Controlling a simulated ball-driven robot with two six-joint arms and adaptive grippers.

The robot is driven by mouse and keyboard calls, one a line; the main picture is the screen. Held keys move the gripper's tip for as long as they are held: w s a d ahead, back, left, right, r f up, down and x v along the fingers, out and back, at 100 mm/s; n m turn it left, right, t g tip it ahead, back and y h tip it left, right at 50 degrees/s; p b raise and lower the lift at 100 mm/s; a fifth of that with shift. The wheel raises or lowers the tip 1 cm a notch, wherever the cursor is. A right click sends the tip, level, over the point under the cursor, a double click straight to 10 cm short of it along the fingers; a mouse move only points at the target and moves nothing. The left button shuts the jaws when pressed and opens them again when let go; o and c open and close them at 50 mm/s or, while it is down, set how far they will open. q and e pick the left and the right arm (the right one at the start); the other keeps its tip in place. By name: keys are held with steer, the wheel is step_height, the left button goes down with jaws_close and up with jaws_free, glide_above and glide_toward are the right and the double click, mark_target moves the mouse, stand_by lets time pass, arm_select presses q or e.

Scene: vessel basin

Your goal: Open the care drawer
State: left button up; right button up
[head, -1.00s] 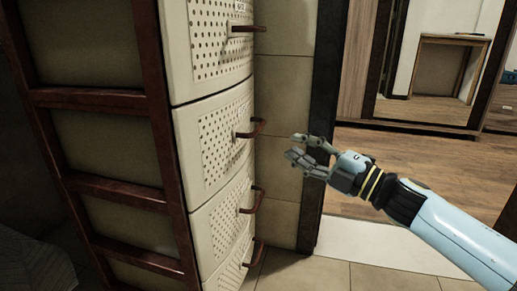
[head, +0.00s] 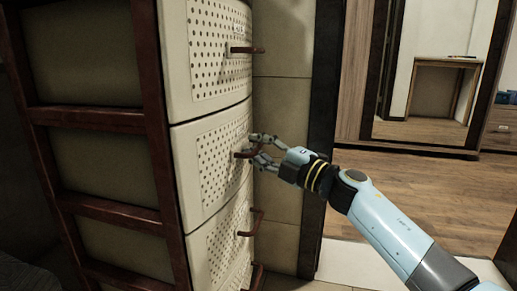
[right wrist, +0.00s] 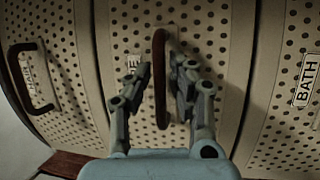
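A tall cream drawer unit with perforated fronts stands at left in the head view. My right gripper (head: 262,151) is at the red-brown bar handle (head: 245,154) of the middle drawer (head: 212,160). In the right wrist view, this handle (right wrist: 160,78) lies between the two fingers of the gripper (right wrist: 162,80), which are open with gaps beside the bar. The label behind it (right wrist: 133,62) is mostly hidden; only what looks like an "E" shows, so I cannot confirm it is the care drawer. The drawer looks shut. My left gripper is not in view.
The drawer above (head: 205,50) and the one below (head: 222,240) have similar handles and look shut. A label reading BATH (right wrist: 305,80) is on a neighbouring front. A dark door frame (head: 322,130) stands right of the unit; wooden floor (head: 400,180) lies beyond.

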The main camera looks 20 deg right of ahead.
jaws_close()
steer(key=shift+d, duration=0.1)
